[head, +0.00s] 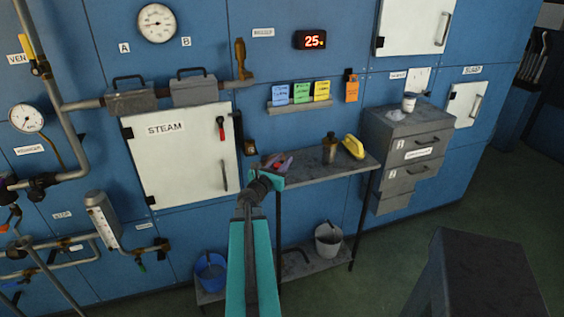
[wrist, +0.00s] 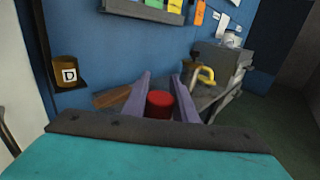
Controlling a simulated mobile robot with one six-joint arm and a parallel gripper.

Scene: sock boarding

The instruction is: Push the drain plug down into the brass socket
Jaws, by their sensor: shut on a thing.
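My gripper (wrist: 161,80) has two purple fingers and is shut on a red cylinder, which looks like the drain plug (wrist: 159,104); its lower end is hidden. In the head view my gripper (head: 277,162) is at the left end of the wall shelf, with the red plug (head: 277,166) showing small. A brass-coloured cup marked D, which looks like the brass socket (wrist: 67,72), sits on a dark wall bracket to the left of the fingers in the wrist view. In the head view this socket (head: 249,147) is left of my gripper, apart from the plug.
The shelf (head: 320,172) holds a brown can (head: 329,148) and a yellow object (head: 353,147). A brown wooden piece (wrist: 112,97) lies left of the fingers. The STEAM door (head: 180,155) is to the left, a grey drawer cabinet (head: 405,150) to the right. Buckets stand below.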

